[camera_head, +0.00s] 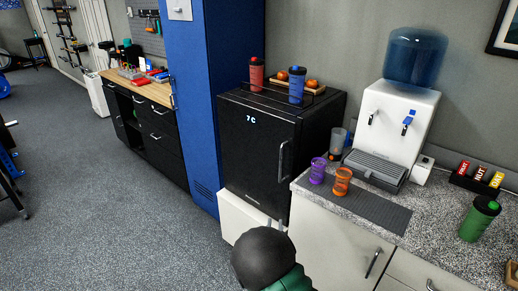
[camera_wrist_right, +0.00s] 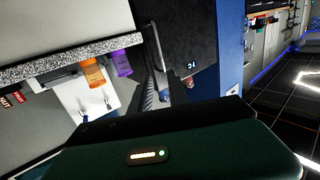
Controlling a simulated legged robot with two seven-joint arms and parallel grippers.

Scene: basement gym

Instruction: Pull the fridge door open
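The black mini fridge (camera_head: 258,150) stands on a low white base, and its door looks shut. Its front display reads "7C". The vertical door handle (camera_head: 282,160) is on the right side of the door. My right arm comes in from the bottom, with a dark rounded part and a green section. My right gripper (camera_head: 272,224) is mostly hidden behind that part, low in front of the fridge and apart from the handle. The fridge front (camera_wrist_right: 187,35) also shows, turned, in the right wrist view. My left gripper is not in view.
A blue locker (camera_head: 190,100) stands left of the fridge. A counter (camera_head: 420,215) with a water dispenser (camera_head: 395,125), purple and orange cups is close on the right. Bottles and a tray (camera_head: 290,86) stand on the fridge. The floor to the left is open.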

